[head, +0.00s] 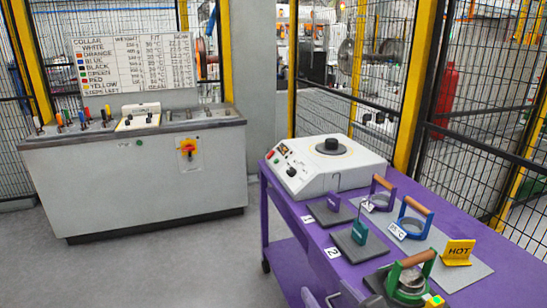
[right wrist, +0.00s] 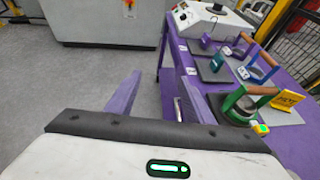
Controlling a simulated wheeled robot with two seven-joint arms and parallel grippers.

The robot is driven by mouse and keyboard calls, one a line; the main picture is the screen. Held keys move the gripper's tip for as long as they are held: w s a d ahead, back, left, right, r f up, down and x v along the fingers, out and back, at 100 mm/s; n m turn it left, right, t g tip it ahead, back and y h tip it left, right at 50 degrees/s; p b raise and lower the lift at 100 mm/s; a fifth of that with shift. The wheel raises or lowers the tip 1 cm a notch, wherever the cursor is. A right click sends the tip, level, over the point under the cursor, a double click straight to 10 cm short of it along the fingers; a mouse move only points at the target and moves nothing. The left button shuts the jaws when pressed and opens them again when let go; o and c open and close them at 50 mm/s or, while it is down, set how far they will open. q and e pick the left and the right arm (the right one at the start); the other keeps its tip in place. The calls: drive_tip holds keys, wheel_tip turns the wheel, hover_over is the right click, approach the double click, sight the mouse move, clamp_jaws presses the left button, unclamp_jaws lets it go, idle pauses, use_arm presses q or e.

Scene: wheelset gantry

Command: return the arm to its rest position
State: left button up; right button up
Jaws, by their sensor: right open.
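My right gripper (head: 326,297) shows only a little at the bottom edge of the head view, beside the near-left edge of the purple table. In the right wrist view its two purple fingers (right wrist: 160,86) stand wide apart with nothing between them. They are over the grey floor beside the table, and the right finger is close to the table's side. My left gripper is in neither view.
The purple table (head: 400,190) holds a white heater (head: 328,165), numbered dark plates, several handled collars and a yellow HOT sign (head: 458,251). A green collar (head: 410,280) is nearest. A grey cabinet (head: 135,170) stands back left. Floor between is clear.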

drive_tip(key=s+f+m+g+y, duration=0.1)
drive_tip(key=s+f+m+g, duration=0.3)
drive_tip(key=f+m, duration=1.45)
drive_tip(key=s+d+f+m, duration=0.3)
drive_tip(key=s+f+m, duration=0.3)
drive_tip(key=m, duration=0.3)
drive_tip(key=s+d+f+m+h, duration=0.1)
drive_tip(key=s+d+f+m, duration=0.3)
drive_tip(key=s+f+m, duration=0.3)
drive_tip(key=shift+s+m+g, duration=0.4)
drive_tip(key=shift+s+m, duration=0.05)
drive_tip(key=shift+m, duration=0.5)
drive_tip(key=shift+d, duration=0.1)
